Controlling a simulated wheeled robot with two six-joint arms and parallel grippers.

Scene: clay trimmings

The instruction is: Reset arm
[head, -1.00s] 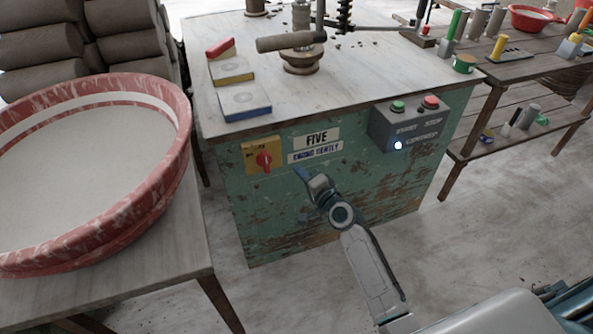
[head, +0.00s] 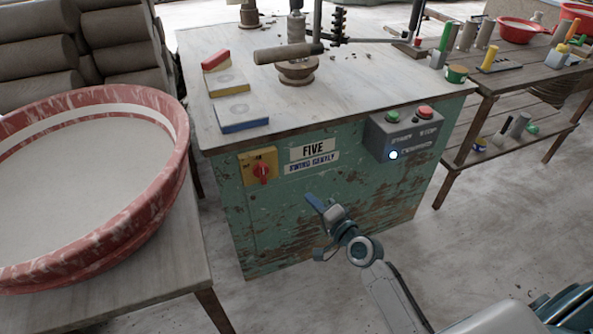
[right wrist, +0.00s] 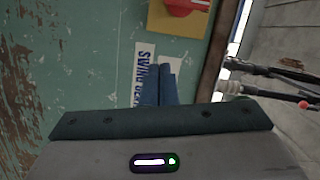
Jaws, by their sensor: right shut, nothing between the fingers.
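My right gripper (head: 315,203) is in front of the green machine cabinet (head: 290,225), below its "FIVE" label (head: 313,149). Its blue fingers are shut with nothing between them. In the right wrist view the closed fingers (right wrist: 158,88) point toward the cabinet front, with the blue lettered label (right wrist: 142,70) and the yellow switch plate (right wrist: 180,18) beyond. The yellow plate with a red knob (head: 261,172) is to the left of the gripper in the head view. My left gripper is not in view.
A grey control box (head: 402,137) with green and red buttons and a lit white lamp juts from the cabinet's right. A big red-rimmed basin (head: 165,185) stands on a table at left. A wooden shelf (head: 478,105) with tools is at right. Floor between is clear.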

